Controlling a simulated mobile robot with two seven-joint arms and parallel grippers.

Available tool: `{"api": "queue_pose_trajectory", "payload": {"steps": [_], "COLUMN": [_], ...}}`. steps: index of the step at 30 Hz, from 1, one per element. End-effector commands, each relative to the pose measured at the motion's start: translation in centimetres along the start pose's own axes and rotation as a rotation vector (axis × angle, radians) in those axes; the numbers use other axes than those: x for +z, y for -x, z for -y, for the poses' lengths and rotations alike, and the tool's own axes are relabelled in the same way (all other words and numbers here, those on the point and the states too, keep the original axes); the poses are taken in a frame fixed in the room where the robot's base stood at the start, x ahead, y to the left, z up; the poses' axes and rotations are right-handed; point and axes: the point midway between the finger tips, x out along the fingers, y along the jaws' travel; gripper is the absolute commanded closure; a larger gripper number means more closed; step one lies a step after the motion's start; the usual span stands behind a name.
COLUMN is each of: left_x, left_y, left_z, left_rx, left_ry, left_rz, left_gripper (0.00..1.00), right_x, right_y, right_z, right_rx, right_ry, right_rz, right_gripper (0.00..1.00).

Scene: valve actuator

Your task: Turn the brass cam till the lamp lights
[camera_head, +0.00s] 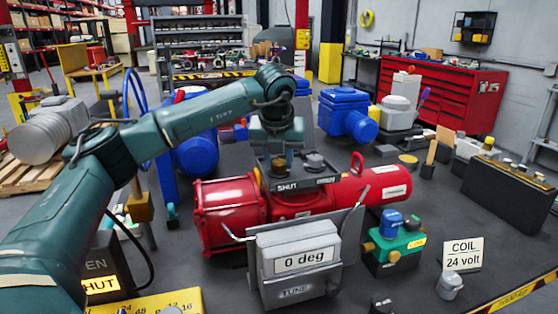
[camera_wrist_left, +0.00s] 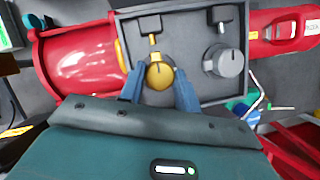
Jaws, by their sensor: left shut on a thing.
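The red valve actuator (camera_head: 230,215) lies across the bench with an open switch box (camera_head: 305,180) marked SHUT on top. In the left wrist view, the brass cam (camera_wrist_left: 159,76) sits in the left part of the box, and a grey cam (camera_wrist_left: 223,61) sits to its right. My left gripper (camera_wrist_left: 158,88) reaches down into the box, its blue fingers on either side of the brass cam. It is shut on that cam. At lower left, a lamp panel (camera_head: 101,284) shows a lit yellow SHUT field. Its upper field is dark and partly behind my arm. My right gripper is not in view.
A grey readout box (camera_head: 298,258) in front of the actuator shows 0 deg. A green and blue solenoid unit (camera_head: 392,243) and a COIL 24 volt card (camera_head: 463,254) stand to its right. Blue actuators (camera_head: 348,113) stand behind. A dark block (camera_head: 508,190) is at right.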

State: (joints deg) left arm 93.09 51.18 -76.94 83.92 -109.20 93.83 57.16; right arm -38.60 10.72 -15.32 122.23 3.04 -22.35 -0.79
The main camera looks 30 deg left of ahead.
Motion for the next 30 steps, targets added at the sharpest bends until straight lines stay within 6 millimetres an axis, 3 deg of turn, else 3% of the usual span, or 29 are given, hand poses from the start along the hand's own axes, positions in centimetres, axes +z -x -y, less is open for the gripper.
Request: {"api": "queue_pose_trajectory", "payload": {"steps": [13, 14, 17, 25, 30], "left_x": [0.0, 0.0, 0.0, 0.0, 0.1], "left_y": [0.1, 0.1, 0.1, 0.2, 2.1], "left_z": [0.0, 0.0, 0.0, 0.0, 0.0], "left_rx": [-0.006, -0.006, -0.006, -0.006, -0.008], "left_ry": [-0.011, -0.011, -0.011, -0.011, -0.011], "left_rz": [0.0, 0.0, 0.0, 0.0, 0.003], "left_gripper": [0.9, 0.67, 0.58, 0.58, 0.58], "right_x": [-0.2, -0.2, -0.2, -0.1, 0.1], "right_y": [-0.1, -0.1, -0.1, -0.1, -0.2], "right_z": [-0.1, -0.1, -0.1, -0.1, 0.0], "right_rx": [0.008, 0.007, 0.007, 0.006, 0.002], "right_ry": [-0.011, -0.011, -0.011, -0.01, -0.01], "right_rz": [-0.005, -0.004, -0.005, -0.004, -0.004], "right_gripper": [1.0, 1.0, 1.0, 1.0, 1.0]}}
